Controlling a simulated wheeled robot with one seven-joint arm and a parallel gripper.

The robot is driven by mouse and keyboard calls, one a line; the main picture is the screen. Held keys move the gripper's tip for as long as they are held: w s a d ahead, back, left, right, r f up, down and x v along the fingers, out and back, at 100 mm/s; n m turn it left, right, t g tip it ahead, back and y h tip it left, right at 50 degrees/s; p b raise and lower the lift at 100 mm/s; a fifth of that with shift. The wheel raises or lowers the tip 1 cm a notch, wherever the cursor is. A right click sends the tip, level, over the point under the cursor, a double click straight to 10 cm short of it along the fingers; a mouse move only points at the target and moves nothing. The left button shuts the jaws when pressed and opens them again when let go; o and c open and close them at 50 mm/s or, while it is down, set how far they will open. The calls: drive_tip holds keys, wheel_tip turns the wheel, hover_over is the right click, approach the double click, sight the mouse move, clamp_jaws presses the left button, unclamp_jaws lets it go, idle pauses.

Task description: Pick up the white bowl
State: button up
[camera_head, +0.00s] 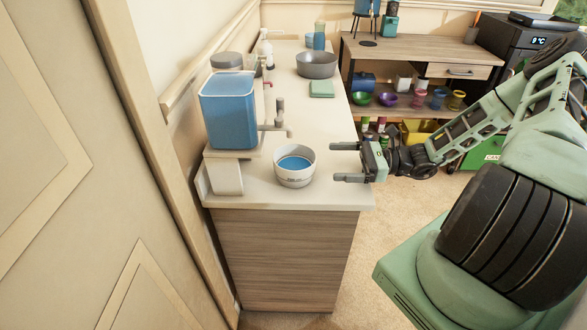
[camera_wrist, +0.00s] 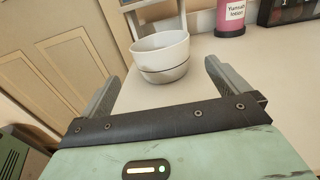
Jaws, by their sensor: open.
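The white bowl (camera_head: 295,177) stands on the near end of the light countertop, with blue inside it in the head view. In the wrist view the white bowl (camera_wrist: 160,52) is ahead of the fingers, roughly between their lines, and seems to rest on or in another pale bowl or base (camera_wrist: 165,74). My gripper (camera_head: 338,162) is open and empty, just right of the bowl at the counter's right edge, with its fingers pointing left toward it. The fingers also show in the wrist view (camera_wrist: 158,86), apart from the bowl.
A blue water tank (camera_head: 229,108) on a white stand and a tap (camera_head: 279,120) are close to the bowl's left and back. A grey bowl (camera_head: 316,65) and green block (camera_head: 321,88) lie farther back. A pink lotion bottle (camera_wrist: 231,17) shows in the wrist view.

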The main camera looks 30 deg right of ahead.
sight(301, 162)
drive_tip(key=x, duration=1)
drive_tip(key=shift+w+a+f+p, duration=0.15)
drive_tip(key=shift+a+p, duration=0.1)
drive_tip(key=shift+p, duration=0.1)
drive_tip(key=c, duration=0.9)
